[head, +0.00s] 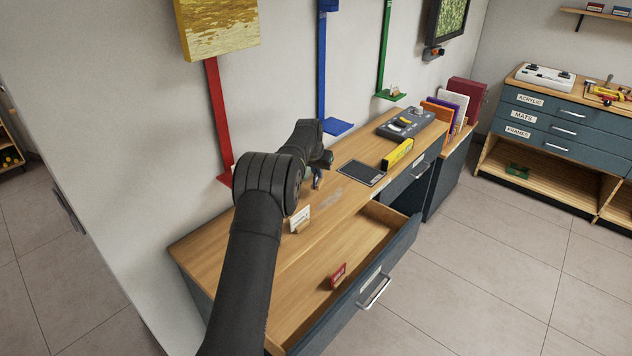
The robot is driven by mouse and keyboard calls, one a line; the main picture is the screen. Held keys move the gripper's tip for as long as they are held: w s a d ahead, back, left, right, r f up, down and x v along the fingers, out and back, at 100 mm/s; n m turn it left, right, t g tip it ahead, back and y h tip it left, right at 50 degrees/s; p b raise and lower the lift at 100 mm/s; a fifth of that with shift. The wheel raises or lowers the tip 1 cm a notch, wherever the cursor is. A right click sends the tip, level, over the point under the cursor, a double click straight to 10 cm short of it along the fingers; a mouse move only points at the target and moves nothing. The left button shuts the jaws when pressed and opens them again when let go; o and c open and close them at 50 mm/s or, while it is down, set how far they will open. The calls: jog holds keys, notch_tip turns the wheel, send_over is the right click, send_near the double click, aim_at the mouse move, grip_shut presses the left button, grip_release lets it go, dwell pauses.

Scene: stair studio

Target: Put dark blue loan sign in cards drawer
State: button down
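My arm reaches over the wooden desk from the front, and my gripper (317,176) is low over the desk's back half. The arm's wrist hides most of it, and its fingers are too small to read. A small dark bluish bit shows at the fingertips; I cannot tell whether it is the dark blue loan sign or part of the gripper. No loan sign shows clearly elsewhere. An open drawer (398,247) at the desk's front has a label too small to read and a metal handle. A small red sign (338,275) stands inside it.
A white card in a wooden holder (300,219) stands on the desk near my arm. A dark flat pad (361,173), yellow box (398,153) and grey device (405,126) lie to the right. Red (219,125), blue and green rails run down the wall behind.

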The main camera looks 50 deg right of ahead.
jog(key=shift+w+f, duration=0.4)
jog(key=shift+w, duration=0.2)
jog(key=shift+f, duration=1.95)
jog(key=shift+f, duration=0.1)
jog(key=c, duration=1.6)
grip_release()
jog(key=shift+a+r, duration=0.1)
jog(key=shift+r, duration=0.3)
jog(key=v, duration=1)
jog(key=shift+s+a+r, duration=0.15)
jog(key=shift+a+r, duration=0.05)
jog(key=shift+r, duration=0.1)
jog(key=shift+o, duration=0.4)
jog(key=shift+a+r, duration=0.15)
jog(key=shift+r, duration=0.15)
